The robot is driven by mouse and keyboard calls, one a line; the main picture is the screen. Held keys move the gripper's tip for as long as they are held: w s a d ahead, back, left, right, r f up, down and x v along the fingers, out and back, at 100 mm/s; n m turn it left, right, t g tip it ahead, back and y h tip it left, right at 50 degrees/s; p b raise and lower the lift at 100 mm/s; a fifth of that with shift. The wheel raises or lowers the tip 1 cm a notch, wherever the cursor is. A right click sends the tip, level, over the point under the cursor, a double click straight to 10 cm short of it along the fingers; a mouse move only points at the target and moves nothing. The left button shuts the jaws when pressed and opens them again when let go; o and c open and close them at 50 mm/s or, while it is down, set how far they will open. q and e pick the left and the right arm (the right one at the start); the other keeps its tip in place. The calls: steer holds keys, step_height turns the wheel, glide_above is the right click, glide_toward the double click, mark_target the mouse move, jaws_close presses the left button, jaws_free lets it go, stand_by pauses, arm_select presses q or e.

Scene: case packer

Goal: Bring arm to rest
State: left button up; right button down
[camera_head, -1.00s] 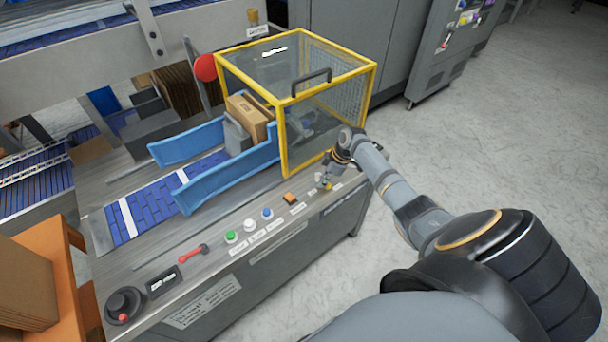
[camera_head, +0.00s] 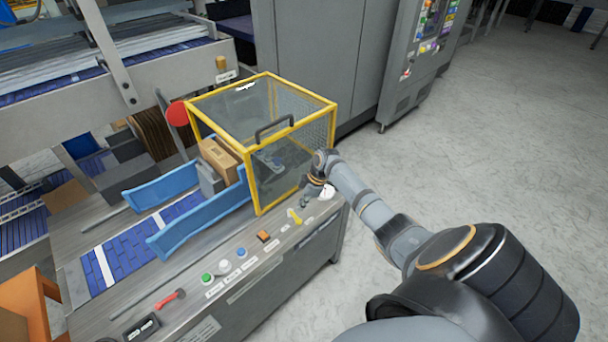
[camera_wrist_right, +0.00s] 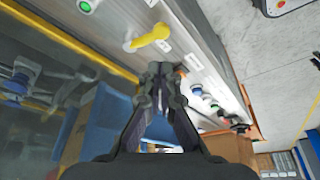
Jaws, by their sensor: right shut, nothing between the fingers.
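My right arm comes in from the lower right of the head view. Its gripper (camera_head: 307,200) hangs over the far end of the machine's control panel (camera_head: 240,284), just beyond a yellow lever (camera_head: 295,216) and apart from it. In the right wrist view the gripper (camera_wrist_right: 166,68) has its fingertips together with nothing between them. The yellow lever (camera_wrist_right: 150,38) shows beyond the fingertips there, on the grey panel. My left gripper is in neither view.
A yellow-framed clear guard (camera_head: 292,120) stands close beside my right gripper. Several buttons and a red handle (camera_head: 170,300) line the panel. Open floor (camera_head: 460,150) lies to the right.

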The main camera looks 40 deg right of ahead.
steer(key=s+a+f+m+g+h+b, duration=0.15)
steer(key=s+f+m, duration=0.25)
steer(key=s+f, duration=0.75)
steer(key=s+f+m+h, duration=0.25)
steer(key=s+f, duration=0.65)
steer(key=f, duration=0.5)
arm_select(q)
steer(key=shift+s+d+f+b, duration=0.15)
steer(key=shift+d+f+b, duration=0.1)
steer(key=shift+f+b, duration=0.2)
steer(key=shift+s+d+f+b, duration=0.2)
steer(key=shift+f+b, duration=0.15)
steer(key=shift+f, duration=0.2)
arm_select(e)
steer(key=s+a+f+m, duration=0.1)
steer(key=s+a+f, duration=0.2)
steer(key=s, duration=0.5)
steer(key=s+a+f+m, duration=0.1)
steer(key=s+a+f, duration=0.2)
steer(key=s, duration=0.4)
steer(key=s+a+f+m, duration=0.1)
steer(key=s+a+f, duration=0.2)
steer(key=s+f, duration=0.2)
steer(key=s, duration=0.3)
steer(key=shift+s+a+m, duration=0.2)
steer(key=shift+s+m, duration=0.15)
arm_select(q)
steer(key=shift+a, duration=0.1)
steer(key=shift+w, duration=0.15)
